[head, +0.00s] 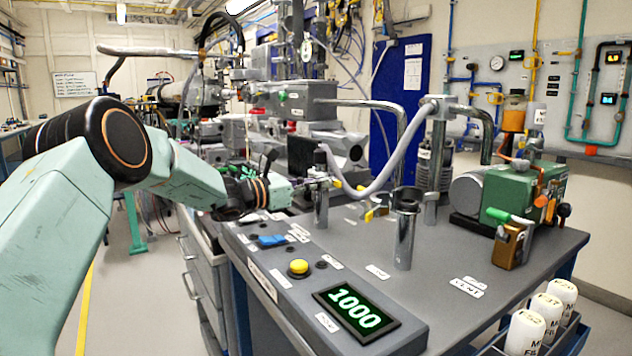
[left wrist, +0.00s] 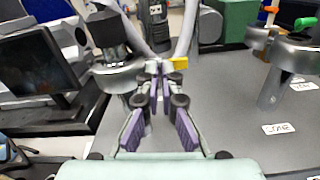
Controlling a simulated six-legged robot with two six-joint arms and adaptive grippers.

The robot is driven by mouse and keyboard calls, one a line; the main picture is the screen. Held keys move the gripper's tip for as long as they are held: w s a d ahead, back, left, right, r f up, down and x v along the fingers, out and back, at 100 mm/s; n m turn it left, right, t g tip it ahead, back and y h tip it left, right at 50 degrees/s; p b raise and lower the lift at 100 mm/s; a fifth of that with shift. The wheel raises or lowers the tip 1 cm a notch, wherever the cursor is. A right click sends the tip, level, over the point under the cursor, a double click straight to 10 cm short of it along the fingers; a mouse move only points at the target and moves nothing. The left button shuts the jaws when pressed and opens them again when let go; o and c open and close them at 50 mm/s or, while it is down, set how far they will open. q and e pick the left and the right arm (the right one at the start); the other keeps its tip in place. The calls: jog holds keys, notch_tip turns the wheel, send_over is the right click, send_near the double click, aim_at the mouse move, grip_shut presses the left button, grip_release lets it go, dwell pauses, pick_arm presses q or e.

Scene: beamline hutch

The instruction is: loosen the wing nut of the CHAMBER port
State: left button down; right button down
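I cannot read a CHAMBER label there. A small yellow part (head: 337,184), perhaps the wing nut, sits just past the fingertips, by the end of the grey hose (head: 385,172). In the left wrist view, the left gripper's fingertips (left wrist: 158,70) are close together with a narrow gap. The yellow part (left wrist: 177,63) is just right of them. I cannot tell whether they hold anything. A round metal flange (left wrist: 117,77) stands to their left. My right gripper is not in view.
A second metal post (head: 404,235) with a ring top stands to the right. A console with a yellow button (head: 298,267) and a display reading 1000 (head: 356,307) lies in front. A green pump (head: 520,190) stands at the right.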

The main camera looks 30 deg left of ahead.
pick_arm(q)
jog(key=shift+r, duration=0.2)
jog(key=c, duration=2)
grip_release()
jog(key=shift+c, duration=0.2)
jog(key=o, duration=0.5)
jog(key=shift+f, duration=0.2)
